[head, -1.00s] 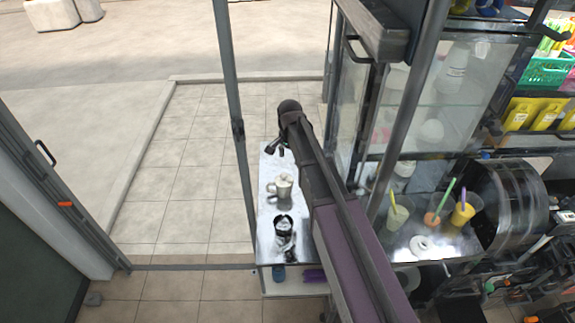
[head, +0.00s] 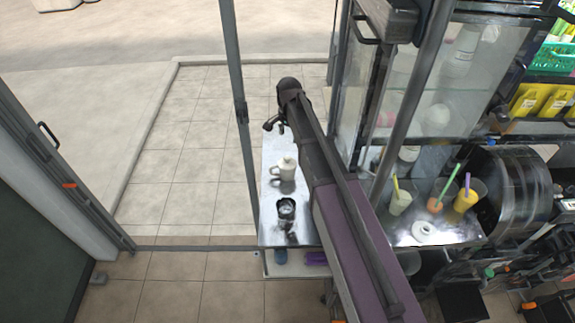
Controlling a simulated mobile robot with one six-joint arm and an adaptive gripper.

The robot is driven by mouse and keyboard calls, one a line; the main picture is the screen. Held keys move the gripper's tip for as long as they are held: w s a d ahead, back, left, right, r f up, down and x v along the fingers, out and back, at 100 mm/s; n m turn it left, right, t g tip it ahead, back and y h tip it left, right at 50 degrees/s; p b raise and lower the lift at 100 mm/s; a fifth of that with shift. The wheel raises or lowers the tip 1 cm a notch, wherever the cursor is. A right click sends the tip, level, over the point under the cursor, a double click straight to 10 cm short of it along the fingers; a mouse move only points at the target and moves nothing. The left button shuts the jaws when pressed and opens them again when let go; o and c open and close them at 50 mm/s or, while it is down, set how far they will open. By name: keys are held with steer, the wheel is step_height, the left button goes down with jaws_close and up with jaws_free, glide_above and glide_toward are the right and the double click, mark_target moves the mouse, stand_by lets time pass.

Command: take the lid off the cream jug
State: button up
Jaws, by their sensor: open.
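The cream jug (head: 281,174) is a cream-coloured pot with a handle on its left. It stands upright on a narrow steel counter (head: 270,210). Its lid (head: 286,161) appears to sit on top; the detail is small. My gripper (head: 275,125) is dark and open at the end of my arm. In the picture it is above the jug, apart from it and with nothing visible between its fingers. My arm covers the counter's right side.
A dark-rimmed metal container (head: 286,211) stands on the counter in front of the jug. A thin upright post (head: 241,120) runs along the counter's left. A glass cabinet (head: 430,90) and cups with straws (head: 400,200) are at right. Tiled floor (head: 180,150) is free at left.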

mark_target(287, 158)
steer(key=shift+f+b, duration=3.25)
steer(key=shift+f, duration=0.3)
steer(key=shift+f, duration=0.15)
steer(key=f+b, duration=0.2)
steer(key=b, duration=0.1)
steer(key=shift+w+a+f, duration=0.25)
steer(key=shift+f, duration=0.15)
steer(key=shift+f+b, duration=1.05)
steer(key=shift+b, duration=0.05)
jaws_close()
